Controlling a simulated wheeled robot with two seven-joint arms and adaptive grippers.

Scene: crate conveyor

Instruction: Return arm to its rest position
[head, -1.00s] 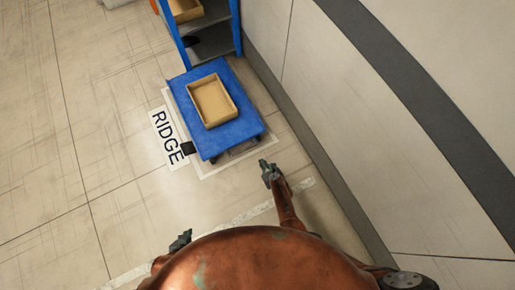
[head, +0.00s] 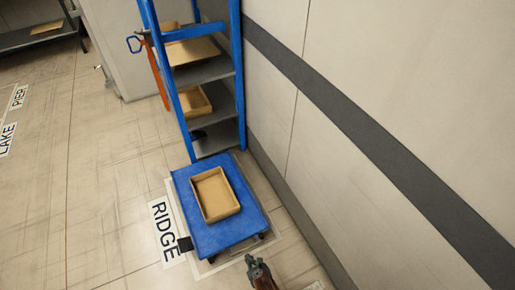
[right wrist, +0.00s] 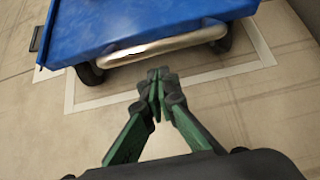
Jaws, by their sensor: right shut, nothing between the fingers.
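My right gripper (head: 257,266) shows at the bottom of the head view, just in front of the near edge of a blue platform cart. In the right wrist view, its green and dark fingers (right wrist: 158,83) meet at the tips with nothing between them, over the floor and short of the cart's metal handle. My left gripper does not show in the head view now.
The blue cart (head: 239,229) carries an open, empty-looking cardboard crate (head: 238,207) and stands on floor marked RIDGE (head: 162,232). A blue shelf rack (head: 238,92) with boxes stands behind it. A wall (head: 400,140) runs along the right. Floor at left (head: 90,200) is clear.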

